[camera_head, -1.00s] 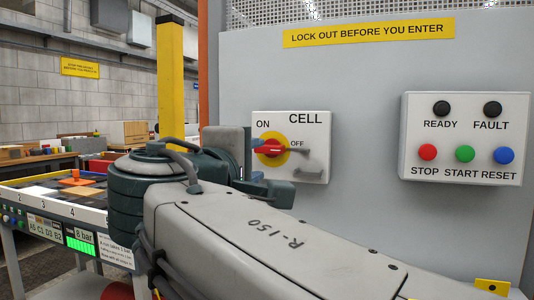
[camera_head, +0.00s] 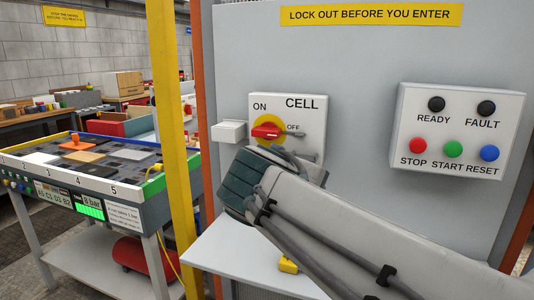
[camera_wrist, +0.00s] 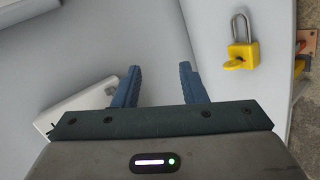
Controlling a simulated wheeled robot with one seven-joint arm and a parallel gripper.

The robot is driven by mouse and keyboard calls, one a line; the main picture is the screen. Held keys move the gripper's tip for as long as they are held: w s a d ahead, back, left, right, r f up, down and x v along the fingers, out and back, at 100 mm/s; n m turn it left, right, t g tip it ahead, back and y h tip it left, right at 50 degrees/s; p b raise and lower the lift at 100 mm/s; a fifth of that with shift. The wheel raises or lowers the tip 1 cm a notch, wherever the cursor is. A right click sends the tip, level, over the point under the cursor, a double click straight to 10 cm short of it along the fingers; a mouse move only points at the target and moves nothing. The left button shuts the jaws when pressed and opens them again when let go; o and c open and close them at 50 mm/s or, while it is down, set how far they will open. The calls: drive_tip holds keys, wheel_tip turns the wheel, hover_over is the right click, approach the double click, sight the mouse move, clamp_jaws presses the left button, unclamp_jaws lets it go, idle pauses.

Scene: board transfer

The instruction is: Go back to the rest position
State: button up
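My gripper (camera_wrist: 158,88) shows in the wrist view with its two blue fingers apart and nothing between them. It points toward a pale grey surface. In the head view my arm reaches in from the lower right and ends below the CELL switch (camera_head: 287,128); the fingers are hidden there. The switch's red handle (camera_head: 268,131) lies about level on its yellow disc, pointing toward OFF. A yellow padlock (camera_wrist: 240,50) with a steel shackle lies right of my gripper in the wrist view.
A button box (camera_head: 458,138) is on the grey panel at right. A yellow post (camera_head: 168,110) stands left of the panel. A white shelf (camera_head: 215,262) lies below my arm. The board table (camera_head: 50,198) with coloured tiles stands at left.

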drive_tip(key=s+d+f+m+g+y+p, duration=0.3)
drive_tip(key=s+m+p, duration=0.2)
drive_tip(key=s+p, duration=0.1)
drive_tip(key=s+d+f+m+g+y+p, duration=0.2)
drive_tip(key=s+d+f+m+g+p, duration=0.1)
drive_tip(key=p, duration=0.5)
drive_tip(key=s+d+m+g, duration=0.1)
drive_tip(key=s+m, duration=0.1)
drive_tip(key=s, duration=0.1)
drive_tip(key=shift+y, duration=0.4)
drive_tip(key=shift+s+r, duration=0.1)
